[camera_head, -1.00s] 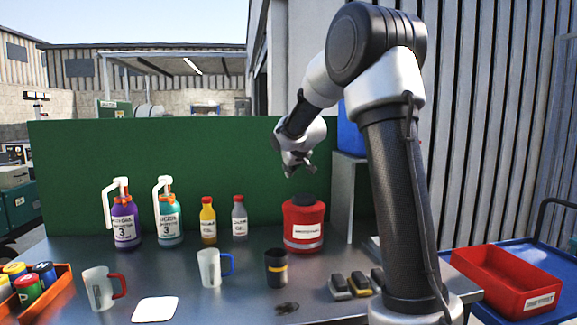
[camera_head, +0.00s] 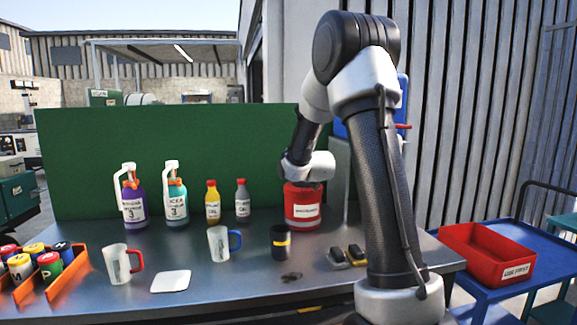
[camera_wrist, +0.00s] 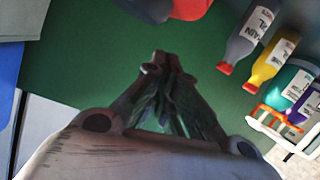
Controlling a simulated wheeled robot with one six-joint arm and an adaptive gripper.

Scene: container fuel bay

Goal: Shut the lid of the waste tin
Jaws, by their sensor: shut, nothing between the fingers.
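The waste tin (camera_head: 302,211) is a red can with a white label, standing at the back right of the bench. My wrist hides its top in the head view, so the lid's state cannot be told there. In the wrist view, part of the red tin (camera_wrist: 190,9) shows at the top edge, with a dark part (camera_wrist: 150,7), perhaps its lid, beside it. My gripper (camera_wrist: 165,62) is shut and empty, its fingers pointing towards the green panel. The fingers are hidden in the head view, where my wrist is over or in front of the tin's top.
Purple (camera_head: 131,203) and teal (camera_head: 175,203) jugs and yellow (camera_head: 212,204) and grey (camera_head: 242,203) bottles stand left of the tin. A dark cup (camera_head: 280,243) and white mugs stand in front. A green panel (camera_head: 90,150) closes the back.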

